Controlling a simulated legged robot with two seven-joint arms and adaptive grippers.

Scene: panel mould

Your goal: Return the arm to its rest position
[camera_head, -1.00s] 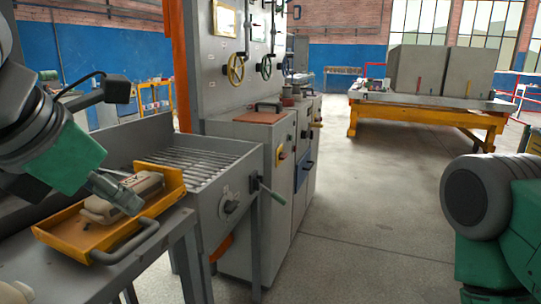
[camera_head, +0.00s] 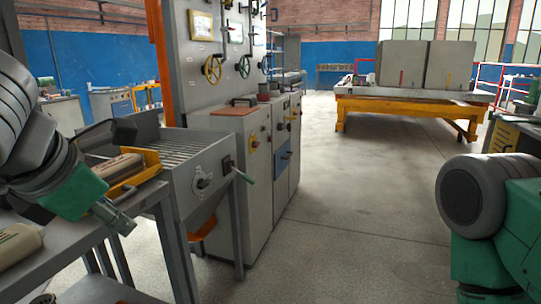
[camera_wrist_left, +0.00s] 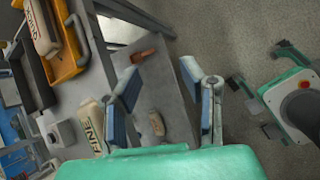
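My left gripper (camera_head: 113,217) is in front of the near edge of the grey table, apart from the yellow tray. In the left wrist view its two fingers (camera_wrist_left: 164,104) are spread wide with nothing between them. The yellow tray (camera_head: 137,179) holds a pale bottle (camera_head: 117,168) lying on its side; my left arm hides part of both. The tray (camera_wrist_left: 71,50) and the bottle (camera_wrist_left: 42,28) also show at the upper left of the wrist view. My right arm (camera_head: 483,205) shows at the right of the head view, but its gripper is not visible.
A second bottle (camera_head: 16,243) lies on the table at the lower left. The grated grey bin (camera_head: 203,172) and a control cabinet (camera_head: 228,125) stand beyond the tray. The floor (camera_head: 350,180) to the right is clear up to a yellow-framed table (camera_head: 410,105).

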